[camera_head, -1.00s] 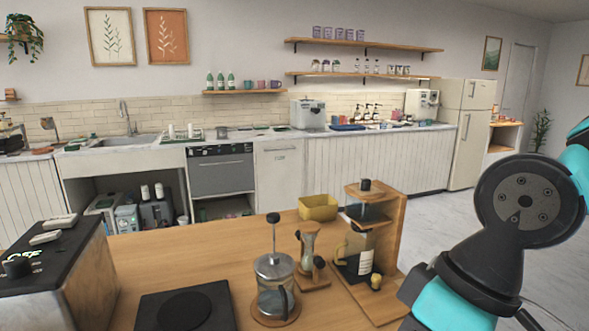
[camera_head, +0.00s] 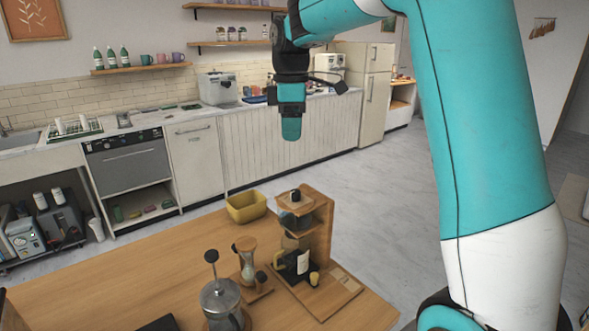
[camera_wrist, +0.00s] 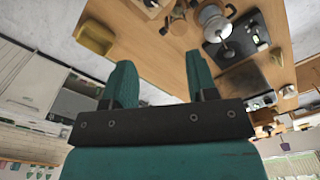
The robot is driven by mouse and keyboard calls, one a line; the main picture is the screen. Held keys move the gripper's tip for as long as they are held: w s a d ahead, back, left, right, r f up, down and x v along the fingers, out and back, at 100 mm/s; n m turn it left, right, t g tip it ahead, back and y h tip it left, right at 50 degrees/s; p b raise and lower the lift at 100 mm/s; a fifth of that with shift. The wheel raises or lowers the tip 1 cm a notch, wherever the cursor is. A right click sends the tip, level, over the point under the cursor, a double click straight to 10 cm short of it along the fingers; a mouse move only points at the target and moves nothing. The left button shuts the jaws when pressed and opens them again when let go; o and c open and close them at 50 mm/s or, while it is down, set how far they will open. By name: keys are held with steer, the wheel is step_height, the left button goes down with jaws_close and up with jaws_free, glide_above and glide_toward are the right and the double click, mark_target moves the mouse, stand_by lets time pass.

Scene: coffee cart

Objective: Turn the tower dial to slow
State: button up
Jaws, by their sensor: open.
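The wooden drip tower (camera_head: 318,232) stands at the right end of the wooden counter, with a glass vessel and a dark labelled bottle in it. A small black knob (camera_head: 295,195) sits on its top, and a small yellowish knob (camera_head: 314,278) shows low at its front. I cannot tell which is the dial or read its setting. My gripper (camera_head: 291,128) points down, above and behind the tower in the picture, apart from it. In the wrist view my gripper (camera_wrist: 160,75) is open and empty. Part of the tower (camera_wrist: 150,7) is cut off at the top edge there.
A yellow bin (camera_head: 246,207), an hourglass-shaped brewer (camera_head: 246,265) and a French press (camera_head: 221,303) stand left of the tower. The counter's right edge is close to the tower. Open floor lies behind it, before the white cabinets (camera_head: 270,145).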

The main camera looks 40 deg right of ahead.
mark_target(295, 191)
steer(key=f+p, duration=0.1)
steer(key=f, duration=0.4)
steer(key=d+f+p, duration=0.1)
steer(key=f, duration=0.5)
steer(key=f+p, duration=0.2)
steer(key=f, duration=0.3)
steer(key=shift+w+d+f, duration=0.3)
steer(key=shift+w+f, duration=0.05)
steer(key=c, duration=0.9)
